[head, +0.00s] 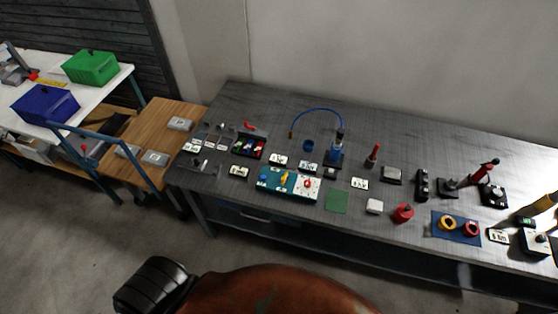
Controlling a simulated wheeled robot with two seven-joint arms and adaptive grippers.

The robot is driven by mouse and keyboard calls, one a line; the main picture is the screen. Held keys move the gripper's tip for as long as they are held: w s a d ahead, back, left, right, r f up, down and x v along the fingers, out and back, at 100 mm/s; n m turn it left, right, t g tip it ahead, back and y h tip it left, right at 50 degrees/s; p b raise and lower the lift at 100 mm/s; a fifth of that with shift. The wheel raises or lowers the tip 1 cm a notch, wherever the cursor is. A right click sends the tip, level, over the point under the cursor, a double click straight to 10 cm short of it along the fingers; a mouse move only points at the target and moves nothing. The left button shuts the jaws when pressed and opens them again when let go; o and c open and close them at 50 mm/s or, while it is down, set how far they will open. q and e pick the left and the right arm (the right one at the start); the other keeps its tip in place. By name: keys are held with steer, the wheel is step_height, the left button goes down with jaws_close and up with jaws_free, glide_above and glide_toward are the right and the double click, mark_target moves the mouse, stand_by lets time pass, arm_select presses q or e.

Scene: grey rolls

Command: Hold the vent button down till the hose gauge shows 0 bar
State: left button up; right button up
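A blue hose (318,110) arches over the dark workbench (420,150). A small dark block (330,173) sits in front of that device. I cannot make out which part is the vent button or the hose gauge, and no pressure reading is legible. A teal panel (273,184) in front carries a blue knob, a yellow lever and a white plate with a red dial (307,184). Neither gripper is in view.
Several dark fixtures stand at right. A wooden side table (178,110) and a white table (112,73) stand left.

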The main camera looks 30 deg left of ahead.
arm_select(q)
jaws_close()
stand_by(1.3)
